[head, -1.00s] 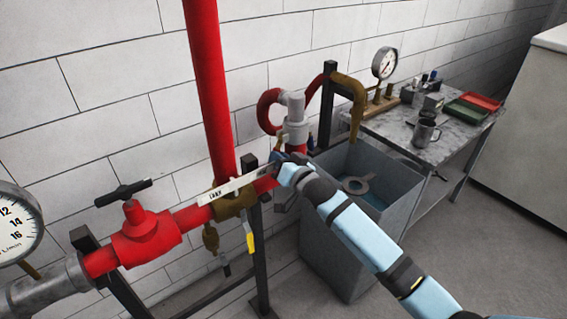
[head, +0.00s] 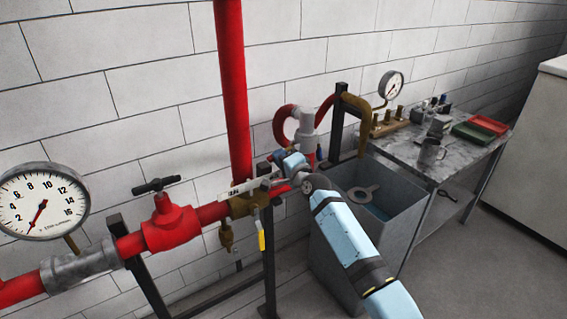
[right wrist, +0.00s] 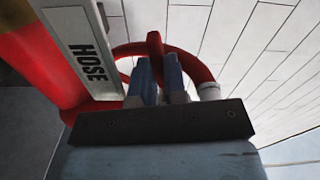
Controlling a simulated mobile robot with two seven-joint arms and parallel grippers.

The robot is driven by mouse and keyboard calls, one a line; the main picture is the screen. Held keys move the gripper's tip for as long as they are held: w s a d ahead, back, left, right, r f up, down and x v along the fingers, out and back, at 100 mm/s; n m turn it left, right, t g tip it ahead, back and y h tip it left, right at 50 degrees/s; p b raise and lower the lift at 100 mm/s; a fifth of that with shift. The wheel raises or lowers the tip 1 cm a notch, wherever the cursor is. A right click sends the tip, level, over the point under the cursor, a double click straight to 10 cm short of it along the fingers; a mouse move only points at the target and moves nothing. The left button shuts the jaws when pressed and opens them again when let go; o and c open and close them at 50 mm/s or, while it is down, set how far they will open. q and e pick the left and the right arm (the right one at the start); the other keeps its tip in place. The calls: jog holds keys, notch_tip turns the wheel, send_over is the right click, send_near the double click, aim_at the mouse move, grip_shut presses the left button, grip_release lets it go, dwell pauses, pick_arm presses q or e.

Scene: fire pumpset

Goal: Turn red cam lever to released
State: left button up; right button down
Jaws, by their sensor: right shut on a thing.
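My right gripper (head: 280,158) is at the end of the red pipe, beside the grey coupling, in the head view. In the right wrist view its two blue fingers (right wrist: 157,78) are shut on the red cam lever (right wrist: 155,45), whose upper part stands up between them. The rest of the lever is hidden by the fingers. A plate marked HOSE (right wrist: 84,48) is just left of the fingers, and a red hose (right wrist: 195,68) curves behind them. My left gripper is not in view.
A red valve with a black T-handle (head: 168,222) and a dial gauge (head: 42,203) are at left. A grey tank (head: 400,213) stands below and right of my gripper. The white brick wall is close behind.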

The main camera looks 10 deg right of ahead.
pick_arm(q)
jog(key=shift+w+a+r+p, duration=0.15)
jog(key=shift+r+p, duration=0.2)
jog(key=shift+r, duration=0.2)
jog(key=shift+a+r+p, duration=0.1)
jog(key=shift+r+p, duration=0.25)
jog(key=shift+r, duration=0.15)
pick_arm(e)
jog(key=shift+a+r+m, duration=0.1)
jog(key=shift+r+m, duration=0.55)
jog(key=shift+m, duration=0.55)
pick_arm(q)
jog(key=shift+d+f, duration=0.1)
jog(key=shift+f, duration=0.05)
pick_arm(e)
jog(key=c, duration=1.4)
grip_release()
jog(key=shift+c, duration=0.2)
jog(key=shift+s, duration=0.1)
pick_arm(q)
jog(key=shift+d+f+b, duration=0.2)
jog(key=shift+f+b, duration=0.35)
jog(key=shift+b, duration=0.1)
pick_arm(e)
jog(key=v, duration=1.3)
jog(key=shift+s, duration=0.35)
